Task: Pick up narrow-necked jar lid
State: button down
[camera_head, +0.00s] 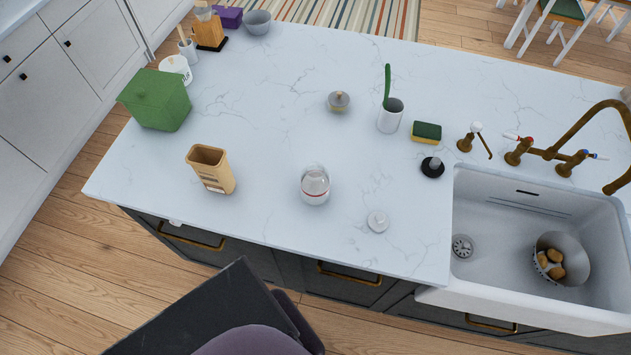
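A small round white lid with a knob on top (378,221) lies on the white marble counter (270,130), near its front edge and left of the sink. It looks like the jar lid, lying apart from any jar. A clear, rounded glass jar (315,185) with a reddish band near its base stands to the left of this lid. Its neck is hard to make out from above. A low grey pot with a gold knob (339,102) sits farther back. My gripper is not in view.
A tan open container (211,170) and a green box (156,99) stand to the left. A grey cup with a green utensil (391,116), a sponge (426,132) and a black round object (432,168) lie behind the lid. The sink (500,205) holds a colander (561,258). Counter around the lid is clear.

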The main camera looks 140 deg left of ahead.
aim_at(377, 222)
jog(key=u, duration=4.9)
jog(key=i, duration=0.1)
jog(key=z, duration=2.5)
jog(key=k, duration=0.2)
jog(key=u, duration=1.85)
